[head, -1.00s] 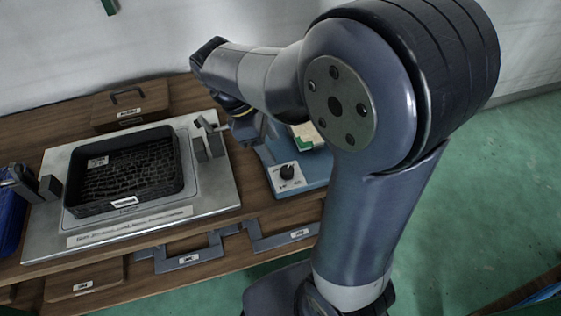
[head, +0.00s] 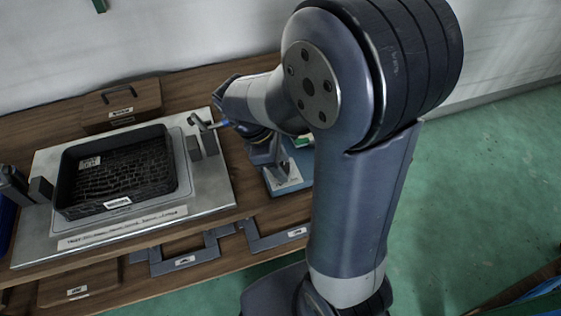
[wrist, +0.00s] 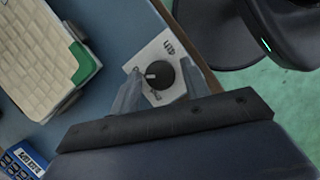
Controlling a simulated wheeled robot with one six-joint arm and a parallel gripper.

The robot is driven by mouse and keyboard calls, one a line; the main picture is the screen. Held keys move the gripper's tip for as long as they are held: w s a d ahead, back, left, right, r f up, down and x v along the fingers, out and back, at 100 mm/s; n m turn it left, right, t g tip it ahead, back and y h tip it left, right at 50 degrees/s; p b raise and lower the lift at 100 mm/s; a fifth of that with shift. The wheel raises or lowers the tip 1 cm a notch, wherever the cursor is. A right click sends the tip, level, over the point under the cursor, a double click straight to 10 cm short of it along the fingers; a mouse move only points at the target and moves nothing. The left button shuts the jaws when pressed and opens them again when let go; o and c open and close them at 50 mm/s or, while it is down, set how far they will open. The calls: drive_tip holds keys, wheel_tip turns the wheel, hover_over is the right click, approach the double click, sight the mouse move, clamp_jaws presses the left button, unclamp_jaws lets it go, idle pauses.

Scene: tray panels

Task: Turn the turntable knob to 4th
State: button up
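The black round knob (wrist: 160,76) shows in the wrist view on a white label plate (wrist: 152,52). A white mark on the knob lies toward its left side; the printed positions are too small to read. The plate is on a blue base (wrist: 112,25), which also shows in the head view (head: 308,166). My gripper (wrist: 162,68) is open, with one finger on each side of the knob; I cannot tell whether they touch it. In the head view my gripper (head: 276,168) is over the plate and hides the knob.
A cream ribbed block (wrist: 35,50) with a green corner (wrist: 84,62) lies on the blue base. In the head view a black tray (head: 66,180) sits on a metal plate (head: 40,228) at left. A lidded wooden box (head: 100,112) stands behind it. Grey frames (head: 182,262) are below in front.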

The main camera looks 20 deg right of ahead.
drive_tip(key=c, duration=0.7)
drive_tip(key=shift+c, duration=0.2)
drive_tip(key=shift+p, duration=0.3)
